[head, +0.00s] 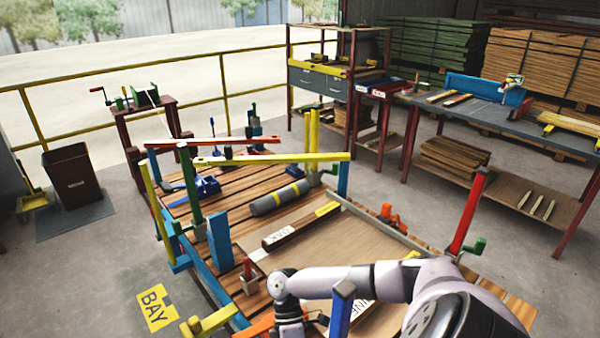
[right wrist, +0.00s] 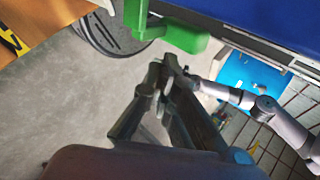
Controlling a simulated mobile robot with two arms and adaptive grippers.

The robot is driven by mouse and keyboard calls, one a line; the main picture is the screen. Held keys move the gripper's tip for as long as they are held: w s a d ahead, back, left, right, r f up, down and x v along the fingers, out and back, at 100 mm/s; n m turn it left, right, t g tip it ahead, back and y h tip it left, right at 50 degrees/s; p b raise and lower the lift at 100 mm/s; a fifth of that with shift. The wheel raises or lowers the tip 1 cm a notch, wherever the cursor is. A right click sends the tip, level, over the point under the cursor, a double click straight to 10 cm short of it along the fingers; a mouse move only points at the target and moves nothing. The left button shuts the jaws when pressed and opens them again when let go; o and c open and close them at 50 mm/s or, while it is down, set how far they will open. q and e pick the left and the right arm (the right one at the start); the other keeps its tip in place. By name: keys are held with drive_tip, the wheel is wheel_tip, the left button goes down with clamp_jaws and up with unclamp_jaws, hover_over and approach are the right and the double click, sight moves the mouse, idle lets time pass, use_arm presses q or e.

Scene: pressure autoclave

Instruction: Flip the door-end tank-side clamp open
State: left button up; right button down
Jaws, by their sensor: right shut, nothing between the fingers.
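A green clamp handle (right wrist: 175,30), L-shaped, shows at the top of the right wrist view beside a blue edge. My right gripper (right wrist: 168,68) is shut and empty, with its dark fingertips just below the handle; I cannot tell whether they touch it. In the head view my right arm reaches in from the right, and its dark wrist end (head: 290,322) is at the bottom middle, with the fingertips out of sight. Other green clamp parts sit by a red post (head: 467,210) and on a green post (head: 189,185). My left gripper is not in view.
A slatted wooden deck (head: 235,190) carries a grey cylinder (head: 281,198) and labelled bars. A blue post (head: 340,308) stands close to my right wrist. Yellow and red bars (head: 270,157) cross above the deck.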

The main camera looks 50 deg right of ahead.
drive_tip(key=v, duration=0.8)
drive_tip(key=shift+d, duration=0.1)
